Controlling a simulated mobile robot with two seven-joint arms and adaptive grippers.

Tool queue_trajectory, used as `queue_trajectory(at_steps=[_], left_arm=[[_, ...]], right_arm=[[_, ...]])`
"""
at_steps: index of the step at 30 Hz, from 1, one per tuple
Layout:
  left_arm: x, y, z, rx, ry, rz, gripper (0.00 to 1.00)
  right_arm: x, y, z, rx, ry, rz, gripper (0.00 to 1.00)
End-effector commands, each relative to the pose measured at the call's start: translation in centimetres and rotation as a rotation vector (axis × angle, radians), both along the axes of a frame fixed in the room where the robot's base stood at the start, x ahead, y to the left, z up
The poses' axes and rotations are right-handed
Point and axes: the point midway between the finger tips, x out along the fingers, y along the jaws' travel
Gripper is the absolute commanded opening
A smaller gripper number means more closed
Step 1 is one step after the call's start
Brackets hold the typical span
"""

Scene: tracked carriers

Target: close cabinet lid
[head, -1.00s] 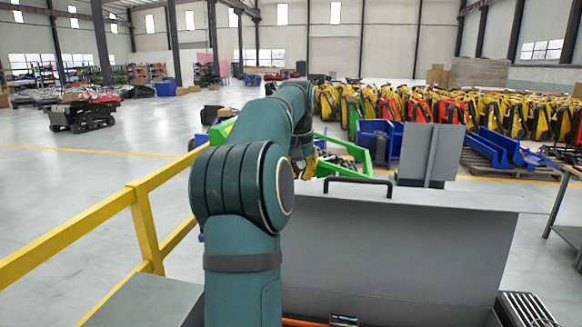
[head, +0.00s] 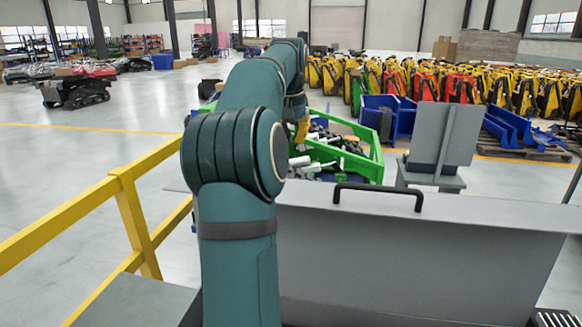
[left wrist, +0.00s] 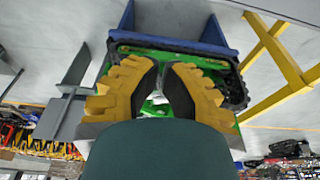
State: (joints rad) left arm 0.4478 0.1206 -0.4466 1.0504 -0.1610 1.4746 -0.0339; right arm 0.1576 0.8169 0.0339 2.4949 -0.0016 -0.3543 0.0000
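The cabinet lid (head: 420,255) is a wide grey panel with a black bar handle (head: 378,196) on its upper edge. It stands raised in front of me, in the lower right of the head view. My left arm reaches forward to the left of the handle. My left gripper (head: 301,132) has yellow fingers and is beyond the lid's upper edge, apart from the handle. In the left wrist view its fingers (left wrist: 163,85) are spread with a gap between dark pads, and nothing is held. My right gripper is out of view. The cabinet's inside is hidden.
A green-framed carrier (head: 350,155) with loose parts stands beyond the lid. A grey stand with an upright plate (head: 440,135) is right of it. A yellow rail (head: 120,190) runs along the left. Blue bins (head: 385,118) stand behind; open floor lies at left.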

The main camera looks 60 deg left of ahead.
Motion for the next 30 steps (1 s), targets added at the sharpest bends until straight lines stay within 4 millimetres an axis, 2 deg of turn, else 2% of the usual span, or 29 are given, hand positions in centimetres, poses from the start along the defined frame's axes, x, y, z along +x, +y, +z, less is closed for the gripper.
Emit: queue_trajectory(at_steps=[4, 8, 21, 30], left_arm=[[0.0, 0.0, -0.3, -0.001, 0.001, 0.0, 0.0], [0.2, 0.3, -1.5, -0.002, 0.002, 0.0, 0.0], [1.4, 1.7, -9.8, -0.003, 0.003, 0.001, 0.0], [-0.6, -0.8, -9.3, -0.001, -0.002, 0.0, 0.0]], right_arm=[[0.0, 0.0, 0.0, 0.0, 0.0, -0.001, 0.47], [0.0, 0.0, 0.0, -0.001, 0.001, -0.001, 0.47], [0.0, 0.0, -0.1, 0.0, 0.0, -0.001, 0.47], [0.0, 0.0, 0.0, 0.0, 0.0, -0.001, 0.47]])
